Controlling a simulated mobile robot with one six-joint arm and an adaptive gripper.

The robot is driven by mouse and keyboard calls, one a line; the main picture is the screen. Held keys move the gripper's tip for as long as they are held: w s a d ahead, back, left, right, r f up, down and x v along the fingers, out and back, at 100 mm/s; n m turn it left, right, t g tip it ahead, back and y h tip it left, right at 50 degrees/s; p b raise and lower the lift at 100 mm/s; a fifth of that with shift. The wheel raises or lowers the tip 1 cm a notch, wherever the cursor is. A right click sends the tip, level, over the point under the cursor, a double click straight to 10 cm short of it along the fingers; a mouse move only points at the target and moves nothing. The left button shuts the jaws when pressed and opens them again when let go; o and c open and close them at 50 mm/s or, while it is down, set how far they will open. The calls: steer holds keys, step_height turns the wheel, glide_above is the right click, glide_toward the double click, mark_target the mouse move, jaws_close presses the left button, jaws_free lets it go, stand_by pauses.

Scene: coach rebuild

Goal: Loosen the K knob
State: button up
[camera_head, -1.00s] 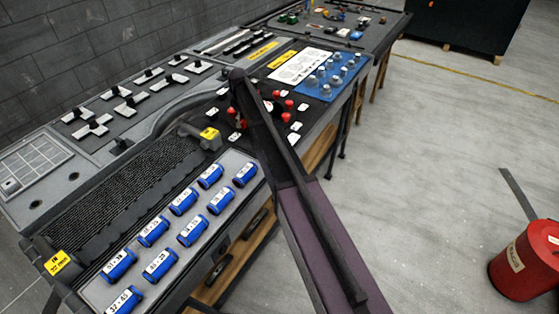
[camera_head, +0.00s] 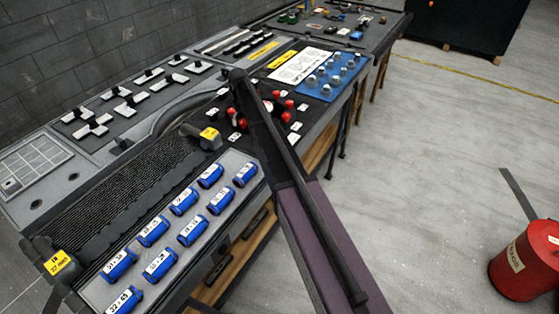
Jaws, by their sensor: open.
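A cluster of red knobs (camera_head: 285,117) with dark parts between them sits on the black middle panel of the bench, with small white cards (camera_head: 296,126) around it. I cannot read a letter K on any card, so I cannot tell which knob is K. My arm reaches from the bottom right up to this cluster and covers part of it. The end of my arm and my gripper are hidden behind the arm link, so I cannot see the fingers or any contact with a knob.
Blue labelled cylinders (camera_head: 184,202) lie on a grey panel in front. A blue board with silver knobs (camera_head: 333,76) stands behind the cluster. Dark switches on white plates (camera_head: 131,109) fill the back left. A red drum (camera_head: 525,262) stands on the floor, otherwise largely clear at right.

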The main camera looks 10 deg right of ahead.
mark_target(243, 121)
steer(key=m, duration=0.2)
steer(key=shift+m, duration=0.3)
step_height(243, 121, up, 14)
steer(key=p, duration=1.4)
steer(key=s+d+f+b, duration=0.2)
steer(key=s, duration=0.8)
steer(key=s+d+f+b, duration=0.3)
steer(key=s, duration=0.7)
steer(key=s+d+f+b, duration=0.2)
steer(key=s+f+b, duration=0.1)
steer(key=s, duration=0.8)
steer(key=shift+d, duration=0.2)
steer(key=s+d, duration=0.1)
steer(key=s, duration=0.6)
steer(key=shift+s, duration=0.35)
